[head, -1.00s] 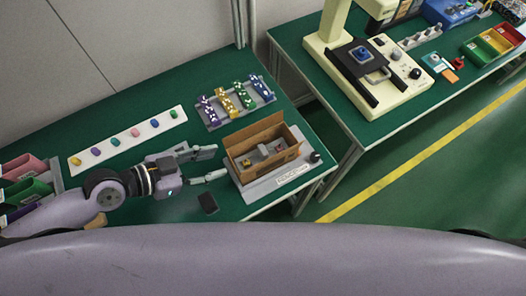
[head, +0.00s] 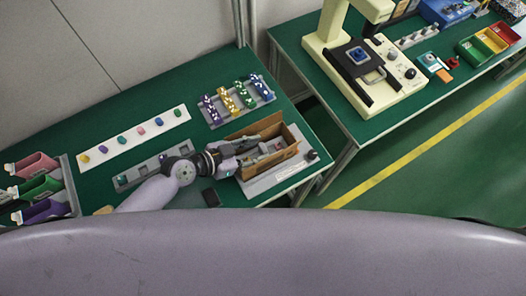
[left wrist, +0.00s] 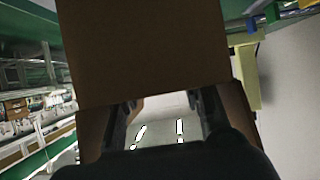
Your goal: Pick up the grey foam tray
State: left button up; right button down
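An open cardboard box (head: 286,157) stands on a light grey plate (head: 264,187) near the right end of the left bench. Grey pieces (head: 272,147) show inside it, partly hidden by my gripper; I cannot tell for sure which is the grey foam tray. My left gripper (head: 254,150) reaches over the box's left end, fingers at its inside. In the left wrist view the fingers (left wrist: 162,112) are apart, with a pale surface with bright marks (left wrist: 162,130) beyond them and a cardboard flap (left wrist: 145,50) close above. No grip shows. My right gripper is out of view.
A grey slotted strip (head: 143,173) and a dark flat thing (head: 210,197) lie near my left arm. A white strip with coloured pieces (head: 132,137) and a rack of coloured parts (head: 238,104) lie behind. A cream machine (head: 395,90) stands on the right bench.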

pick_arm(q)
jog(key=shift+x, duration=0.9)
grip_shut()
